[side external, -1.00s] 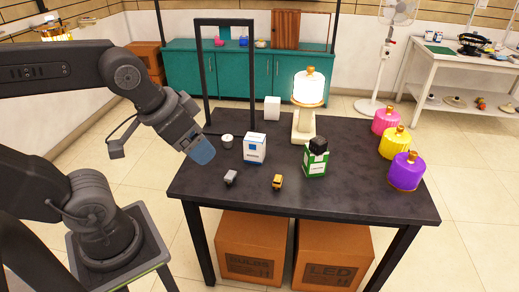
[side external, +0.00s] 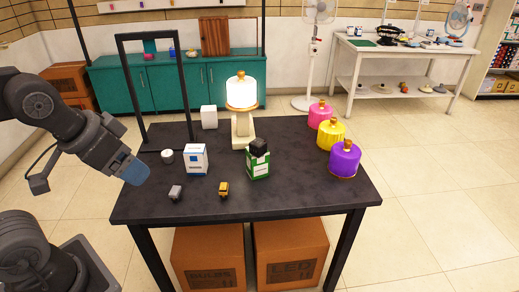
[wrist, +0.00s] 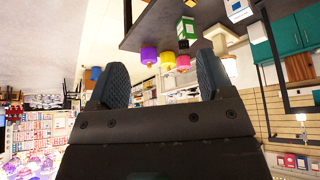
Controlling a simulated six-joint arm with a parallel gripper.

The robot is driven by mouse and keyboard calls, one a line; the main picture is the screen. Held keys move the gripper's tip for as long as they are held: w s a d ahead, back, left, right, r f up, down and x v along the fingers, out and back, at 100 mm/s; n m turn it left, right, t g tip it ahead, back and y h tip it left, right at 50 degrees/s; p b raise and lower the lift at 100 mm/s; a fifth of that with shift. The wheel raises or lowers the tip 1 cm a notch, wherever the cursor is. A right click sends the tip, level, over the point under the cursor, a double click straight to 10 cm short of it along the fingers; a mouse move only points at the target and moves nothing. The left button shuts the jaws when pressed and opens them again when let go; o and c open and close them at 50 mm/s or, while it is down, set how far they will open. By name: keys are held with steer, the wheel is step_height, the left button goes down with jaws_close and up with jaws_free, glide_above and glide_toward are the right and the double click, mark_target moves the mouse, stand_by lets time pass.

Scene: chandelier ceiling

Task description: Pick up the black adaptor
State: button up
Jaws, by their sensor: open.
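A black block (side external: 258,147), which looks like the black adaptor, sits on top of a green and white box (side external: 258,166) on the dark table. It also shows small in the wrist view (wrist: 184,44), beside the green box. My gripper (side external: 133,171) is raised at the table's left edge, well to the left of the black block. Its two blue fingers are spread apart in the wrist view (wrist: 162,82), with nothing between them.
A blue and white box (side external: 195,160), a white round piece (side external: 167,156), a grey piece (side external: 175,192) and a yellow piece (side external: 224,189) lie between. A lit lamp (side external: 241,95) stands behind, a black frame (side external: 183,85) left. Pink, yellow and purple lampshades (side external: 345,160) line the right.

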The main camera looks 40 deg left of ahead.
steer(key=shift+o, duration=0.4)
steer(key=t, duration=0.9)
glide_above(254, 148)
steer(key=s, duration=0.5)
step_height(254, 148, down, 7)
steer(key=w+f+t, duration=0.1)
steer(key=f, duration=0.4)
steer(key=w+f+t, duration=0.1)
steer(key=w+f, duration=0.1)
steer(key=f, duration=0.3)
steer(key=w+f+t, duration=0.1)
steer(key=f, duration=0.4)
steer(key=shift+w+a+f, duration=0.1)
steer(key=shift+w+f, duration=0.05)
steer(key=shift+w, duration=1.7)
